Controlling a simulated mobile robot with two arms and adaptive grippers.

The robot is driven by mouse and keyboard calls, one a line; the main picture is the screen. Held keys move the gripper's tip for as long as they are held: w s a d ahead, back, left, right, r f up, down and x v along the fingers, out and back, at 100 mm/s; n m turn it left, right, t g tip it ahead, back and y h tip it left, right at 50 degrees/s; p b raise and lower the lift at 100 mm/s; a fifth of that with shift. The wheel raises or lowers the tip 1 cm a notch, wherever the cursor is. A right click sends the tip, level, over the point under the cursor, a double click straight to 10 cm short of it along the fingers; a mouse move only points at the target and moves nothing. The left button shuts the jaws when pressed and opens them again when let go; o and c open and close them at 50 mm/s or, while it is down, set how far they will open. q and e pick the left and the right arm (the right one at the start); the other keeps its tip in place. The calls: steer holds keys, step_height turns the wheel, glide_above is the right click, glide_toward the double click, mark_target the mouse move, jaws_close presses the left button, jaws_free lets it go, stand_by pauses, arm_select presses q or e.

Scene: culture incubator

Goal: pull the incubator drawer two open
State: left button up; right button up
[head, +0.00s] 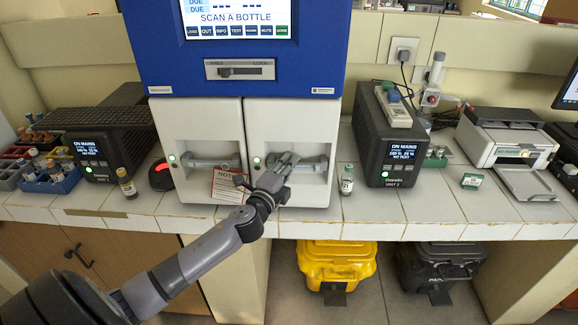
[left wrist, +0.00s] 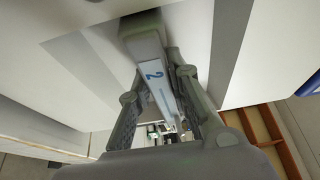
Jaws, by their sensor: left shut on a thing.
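The incubator (head: 240,60) is a blue and white cabinet with two white drawer fronts side by side. Drawer two (head: 292,120) is the right one, and its front looks level with the left drawer front (head: 197,120). My left gripper (head: 285,165) is shut on the grey handle of drawer two (head: 314,163) and hides part of it. In the left wrist view, the handle (left wrist: 150,62), with a blue "2" on its label, lies between my left gripper's fingers (left wrist: 158,100). My right gripper is in neither view.
A red-bordered notice (head: 228,186) hangs below the left handle. A small bottle (head: 347,180) stands on the tiled counter just right of drawer two. Black power units (head: 388,140) flank the incubator. Yellow (head: 335,262) and black cases sit below the counter.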

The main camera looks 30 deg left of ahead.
arm_select(q)
jaws_close()
steer(key=shift+s+f, duration=0.1)
steer(key=shift+f, duration=0.05)
stand_by(0.4)
